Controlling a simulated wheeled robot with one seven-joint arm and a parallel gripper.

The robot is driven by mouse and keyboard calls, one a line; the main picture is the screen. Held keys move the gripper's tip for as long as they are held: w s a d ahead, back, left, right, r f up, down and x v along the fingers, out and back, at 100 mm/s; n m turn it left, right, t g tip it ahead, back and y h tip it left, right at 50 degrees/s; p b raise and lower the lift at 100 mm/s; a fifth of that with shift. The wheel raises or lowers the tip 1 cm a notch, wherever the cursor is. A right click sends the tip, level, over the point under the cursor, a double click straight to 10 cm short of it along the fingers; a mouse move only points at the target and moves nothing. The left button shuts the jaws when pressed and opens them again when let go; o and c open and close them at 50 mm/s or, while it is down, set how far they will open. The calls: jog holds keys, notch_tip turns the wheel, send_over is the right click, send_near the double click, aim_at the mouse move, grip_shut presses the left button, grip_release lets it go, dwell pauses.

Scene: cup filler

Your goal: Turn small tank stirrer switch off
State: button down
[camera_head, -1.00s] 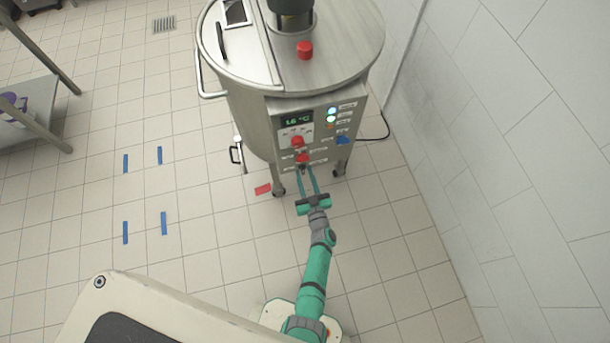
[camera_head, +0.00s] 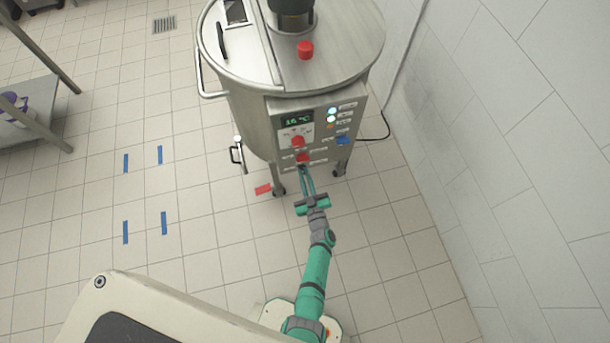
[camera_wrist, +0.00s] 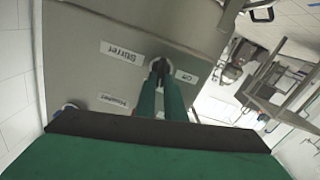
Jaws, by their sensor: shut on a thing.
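The small tank (camera_head: 250,120) is a round steel vessel on legs, with a control panel (camera_head: 318,130) on its front. In the wrist view a round switch (camera_wrist: 160,63) sits on the panel between a "Stirrer" label (camera_wrist: 122,52) and an "On" label (camera_wrist: 186,76). My gripper (camera_wrist: 160,72) has its green fingers shut on this switch, and the fingertips hide much of it. In the head view my gripper (camera_head: 303,170) is at the lower part of the panel, just below the lower red knob (camera_head: 303,158).
Another red knob (camera_head: 298,141), a blue switch (camera_head: 343,140) and a lit display (camera_head: 296,121) are on the panel. A second label (camera_wrist: 114,101) is near the switch. A wall stands to the right, a metal rack (camera_head: 35,110) at the left.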

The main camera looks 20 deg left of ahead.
jog(key=n, duration=0.8)
jog(key=shift+s+a+f, duration=0.25)
jog(key=shift+f, duration=0.05)
jog(key=n, duration=0.3)
jog(key=shift+a+f+n, duration=0.1)
jog(key=shift+n, duration=0.3)
jog(key=shift+f+n, duration=0.25)
jog(key=shift+n, duration=1.55)
jog(key=shift+s, duration=0.1)
jog(key=c, duration=1.8)
grip_release()
jog(key=shift+c, duration=0.2)
